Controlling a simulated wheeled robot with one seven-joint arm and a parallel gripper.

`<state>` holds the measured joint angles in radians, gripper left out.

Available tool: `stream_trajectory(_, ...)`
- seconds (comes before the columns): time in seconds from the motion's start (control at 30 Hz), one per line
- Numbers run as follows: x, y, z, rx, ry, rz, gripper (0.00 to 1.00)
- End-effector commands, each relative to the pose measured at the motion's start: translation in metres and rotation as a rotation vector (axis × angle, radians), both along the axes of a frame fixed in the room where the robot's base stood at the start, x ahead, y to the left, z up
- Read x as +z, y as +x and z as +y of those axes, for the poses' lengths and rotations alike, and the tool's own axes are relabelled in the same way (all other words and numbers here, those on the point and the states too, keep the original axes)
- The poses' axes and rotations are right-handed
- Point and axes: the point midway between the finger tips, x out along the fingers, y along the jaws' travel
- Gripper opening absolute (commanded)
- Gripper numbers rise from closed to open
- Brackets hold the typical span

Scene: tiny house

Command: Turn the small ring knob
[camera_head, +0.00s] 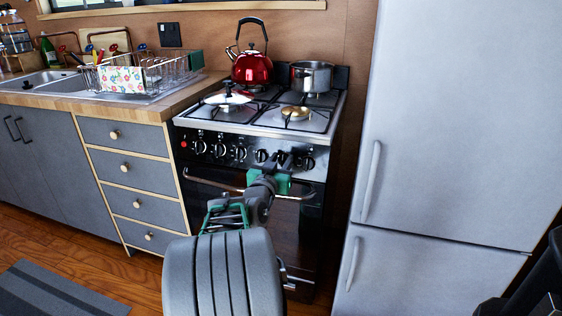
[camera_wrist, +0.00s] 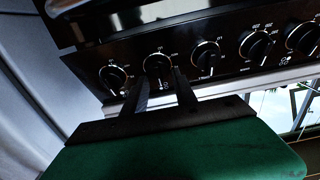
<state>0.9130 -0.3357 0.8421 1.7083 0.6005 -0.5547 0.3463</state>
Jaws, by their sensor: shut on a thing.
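The black stove front (camera_head: 250,142) carries a row of several dark round knobs with pale rings, most plain to see in the wrist view. My gripper (camera_head: 281,161) reaches the panel at the second knob from the right. In the wrist view, which shows the panel upside down, its two dark fingers (camera_wrist: 161,75) are on either side of this knob (camera_wrist: 157,64), shut on it. In the head view my gripper largely hides the knob. The markings are too small to tell which ring it serves.
The rightmost knob (camera_head: 307,163) is close beside my gripper. The oven handle (camera_head: 215,185) runs below. A red kettle (camera_head: 251,68), a steel pot (camera_head: 311,77) and a lidded pan (camera_head: 229,98) stand on the stove. The fridge (camera_head: 450,120) is on the right, drawers (camera_head: 130,165) on the left.

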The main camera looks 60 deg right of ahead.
Motion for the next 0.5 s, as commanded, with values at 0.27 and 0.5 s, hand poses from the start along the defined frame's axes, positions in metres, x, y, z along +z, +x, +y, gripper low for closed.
stream_trajectory(0.27,-0.0003,-0.0001,0.0001,0.0,0.0,0.0,0.0)
stream_trajectory(0.5,0.0005,-0.0004,0.0,0.004,-0.002,0.016,0.0)
